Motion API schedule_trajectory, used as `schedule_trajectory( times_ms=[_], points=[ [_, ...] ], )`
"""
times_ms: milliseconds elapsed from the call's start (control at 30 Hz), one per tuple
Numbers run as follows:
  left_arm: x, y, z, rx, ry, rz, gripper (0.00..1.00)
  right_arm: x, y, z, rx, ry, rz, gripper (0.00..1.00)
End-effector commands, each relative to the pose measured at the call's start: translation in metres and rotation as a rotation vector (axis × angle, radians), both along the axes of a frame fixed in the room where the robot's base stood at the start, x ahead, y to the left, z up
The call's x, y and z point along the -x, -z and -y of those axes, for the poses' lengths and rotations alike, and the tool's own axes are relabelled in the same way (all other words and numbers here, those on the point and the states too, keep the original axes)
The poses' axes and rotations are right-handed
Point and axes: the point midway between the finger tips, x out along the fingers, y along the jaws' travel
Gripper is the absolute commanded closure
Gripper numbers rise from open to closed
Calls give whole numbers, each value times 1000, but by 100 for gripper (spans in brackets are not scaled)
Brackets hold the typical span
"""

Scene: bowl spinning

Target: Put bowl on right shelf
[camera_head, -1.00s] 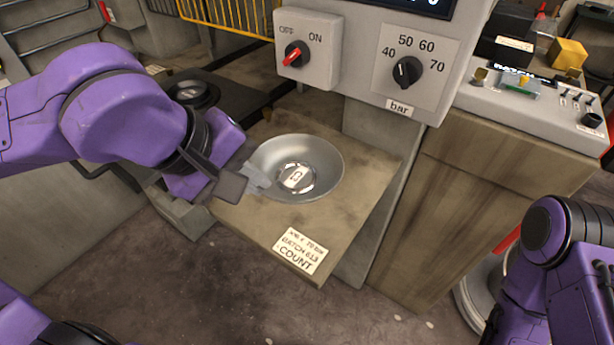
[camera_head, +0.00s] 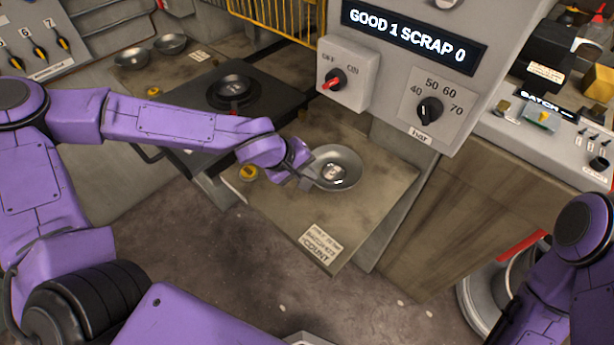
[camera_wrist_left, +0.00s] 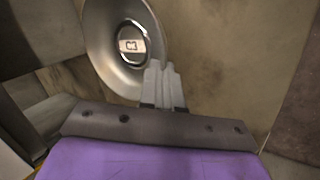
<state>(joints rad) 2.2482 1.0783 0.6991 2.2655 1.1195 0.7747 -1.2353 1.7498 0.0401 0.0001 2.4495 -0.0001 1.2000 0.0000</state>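The silver bowl (camera_head: 348,160) with a "C3" label in its middle is upright at the right shelf, a worn plate under the dial panel; it rests on the shelf or is just above it. Its label and rim also show in the left wrist view (camera_wrist_left: 100,45). My left gripper (camera_head: 308,178) reaches in from the left at the bowl's near-left rim. In the left wrist view its fingers (camera_wrist_left: 160,85) are close together on the rim. The right shelf (camera_head: 385,195) carries a "COUNT" label at its front corner. My right gripper is out of view; only its arm shows at lower right.
A yellow round piece (camera_head: 248,173) sits at the shelf's left side. A black machine bed (camera_head: 205,115) with a dark round form lies left. Two metal bowls (camera_head: 131,58) (camera_head: 171,43) stand at back left. A display panel (camera_head: 410,35) rises behind the shelf. The shelf's right part is clear.

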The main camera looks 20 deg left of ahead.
Motion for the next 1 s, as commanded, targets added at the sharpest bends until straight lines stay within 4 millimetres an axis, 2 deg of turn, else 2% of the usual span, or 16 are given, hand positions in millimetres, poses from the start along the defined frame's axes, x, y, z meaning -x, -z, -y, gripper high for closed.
schedule_trajectory(
  times_ms=[33, 133, 433, 467, 533, 833, 1000],
  points=[
    [2, 13, 0, -1, 1, -6, 100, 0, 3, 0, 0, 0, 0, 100],
    [2, 26, 0, 0, 1, -4, 100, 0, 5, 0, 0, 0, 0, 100],
    [1, 28, 0, 0, 1, -1, 100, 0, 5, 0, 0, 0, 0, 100],
    [2, 28, 0, 0, 1, -1, 94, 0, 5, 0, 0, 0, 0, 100],
    [2, 28, 0, 0, 0, -2, 71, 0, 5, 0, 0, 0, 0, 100],
    [2, 26, 0, 0, 0, -2, 71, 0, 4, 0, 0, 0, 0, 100],
    [11, 1, -8, 3, -3, 4, 71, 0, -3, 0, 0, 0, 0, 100]
  ],
)
